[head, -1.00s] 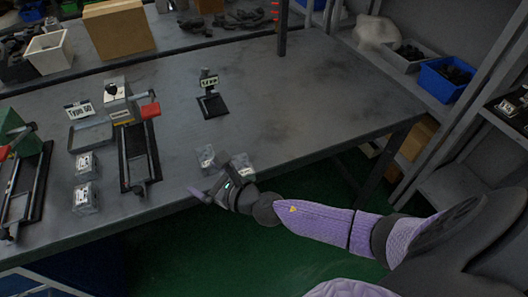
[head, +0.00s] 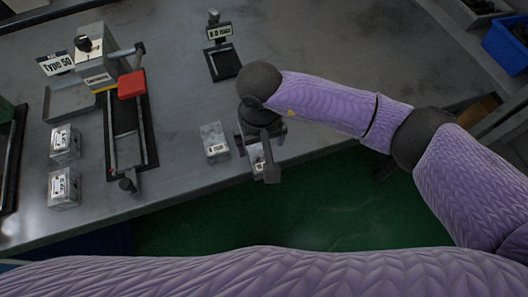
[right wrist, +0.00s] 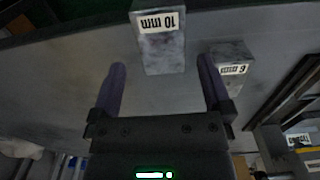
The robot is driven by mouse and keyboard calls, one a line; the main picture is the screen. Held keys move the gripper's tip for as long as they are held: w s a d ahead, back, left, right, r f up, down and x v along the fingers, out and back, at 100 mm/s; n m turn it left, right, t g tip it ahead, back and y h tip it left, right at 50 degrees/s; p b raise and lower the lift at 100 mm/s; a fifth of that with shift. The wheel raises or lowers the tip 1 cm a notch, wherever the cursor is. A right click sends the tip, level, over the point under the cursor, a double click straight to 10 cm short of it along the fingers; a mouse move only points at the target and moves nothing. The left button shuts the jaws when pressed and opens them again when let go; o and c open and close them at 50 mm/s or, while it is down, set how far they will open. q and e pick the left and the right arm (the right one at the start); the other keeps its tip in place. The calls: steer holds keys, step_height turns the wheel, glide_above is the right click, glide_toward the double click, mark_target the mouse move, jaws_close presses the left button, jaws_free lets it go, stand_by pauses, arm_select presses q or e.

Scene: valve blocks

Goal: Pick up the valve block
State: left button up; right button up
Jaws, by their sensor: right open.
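Two grey metal valve blocks stand near the table's front edge. One, labelled 10 mm, is between the open fingers of my right gripper (head: 264,160); in the right wrist view this 10 mm block (right wrist: 160,50) shows a clear gap on each side. In the head view the gripper covers most of it. The other block (head: 214,142) stands just left of the gripper; in the right wrist view this 6 mm block (right wrist: 232,70) lies beyond the right finger. My left gripper is not in view.
Two more labelled blocks (head: 65,143) stand at the left, beside a black clamp fixture (head: 128,140) with a red handle. A small black stand with a sign (head: 222,62) is behind the gripper. Green floor (head: 300,215) lies beyond the front edge. The table's middle is clear.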

mark_target(260, 154)
step_height(260, 154, down, 5)
steer(key=shift+a+r+b, duration=0.1)
steer(key=shift+r+b, duration=0.05)
steer(key=shift+b, duration=0.3)
jaws_close()
